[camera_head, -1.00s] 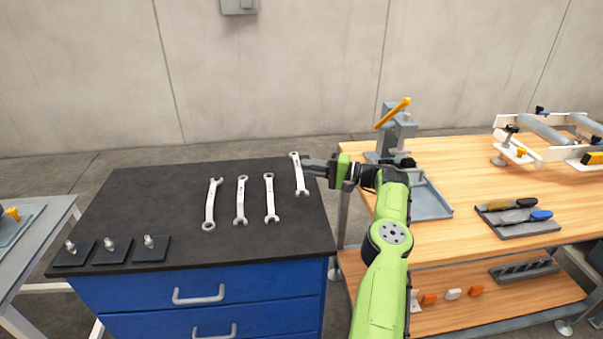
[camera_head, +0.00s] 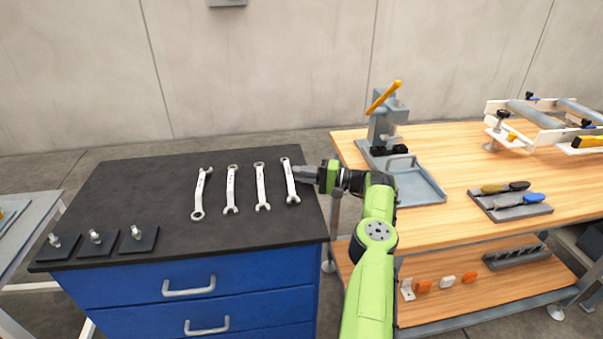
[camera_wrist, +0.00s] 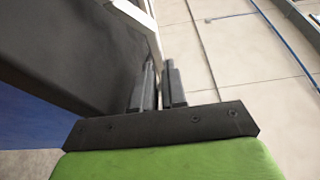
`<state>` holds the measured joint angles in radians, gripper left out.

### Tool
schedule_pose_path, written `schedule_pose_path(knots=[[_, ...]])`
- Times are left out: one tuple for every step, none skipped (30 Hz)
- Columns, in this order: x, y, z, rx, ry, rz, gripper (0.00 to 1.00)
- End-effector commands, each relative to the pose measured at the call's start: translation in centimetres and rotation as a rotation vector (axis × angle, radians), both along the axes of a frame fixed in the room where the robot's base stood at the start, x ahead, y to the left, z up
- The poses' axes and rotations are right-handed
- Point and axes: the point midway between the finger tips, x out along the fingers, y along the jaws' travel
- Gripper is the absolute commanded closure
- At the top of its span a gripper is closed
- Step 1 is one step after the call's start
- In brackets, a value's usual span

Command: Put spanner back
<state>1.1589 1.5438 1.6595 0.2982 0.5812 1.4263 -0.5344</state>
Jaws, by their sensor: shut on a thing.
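My gripper (camera_head: 298,173) is shut on a silver spanner (camera_head: 290,182), gripping its shank from the right. The spanner is the rightmost of the row on the dark bench top (camera_head: 150,185), with its ring end away from me and open end towards me. I cannot tell whether it touches the top. Three more spanners lie to its left: one (camera_head: 261,187), one (camera_head: 231,190) and a slanted one (camera_head: 201,195). In the wrist view my gripper's fingers (camera_wrist: 158,75) are close together, with part of a pale bar, apparently the spanner (camera_wrist: 135,14), beyond them.
Three dark plates with metal pegs (camera_head: 96,242) sit at the bench's front left. Blue drawers (camera_head: 210,293) are below. On the right stands a wooden table (camera_head: 450,165) with a grey press (camera_head: 385,125) and a tool holder (camera_head: 510,207). A gap separates bench and table.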

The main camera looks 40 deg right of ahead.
Motion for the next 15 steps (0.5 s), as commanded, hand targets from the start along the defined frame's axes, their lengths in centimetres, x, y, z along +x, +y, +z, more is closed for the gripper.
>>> schedule_pose_path(knots=[[0.00,0.00,0.05,-0.001,-0.001,0.000,1.00],[0.00,0.00,0.03,-0.001,-0.001,0.000,1.00],[0.00,0.00,-0.02,-0.001,-0.001,0.000,1.00],[0.00,0.00,-0.07,-0.001,-0.001,0.000,1.00],[-0.01,-0.01,-0.13,-0.001,-0.001,0.000,1.00],[-0.01,-0.01,-0.22,-0.001,-0.001,0.000,1.00],[-0.01,-0.01,-0.29,-0.001,-0.001,0.000,1.00],[-0.01,0.00,-0.36,-0.001,-0.001,0.000,1.00],[-0.01,0.00,-0.44,-0.001,-0.001,0.000,1.00],[-0.02,-0.01,-0.50,-0.001,-0.001,0.000,1.00],[-0.02,-0.01,-0.56,-0.001,-0.001,0.000,1.00],[-0.01,-0.02,-0.64,-0.001,-0.001,0.000,1.00],[-0.01,-0.02,-0.70,-0.001,-0.001,0.000,1.00],[-0.01,-0.02,-0.76,-0.001,-0.001,0.000,1.00],[-0.01,-0.02,-0.84,-0.001,-0.001,0.000,1.00]])
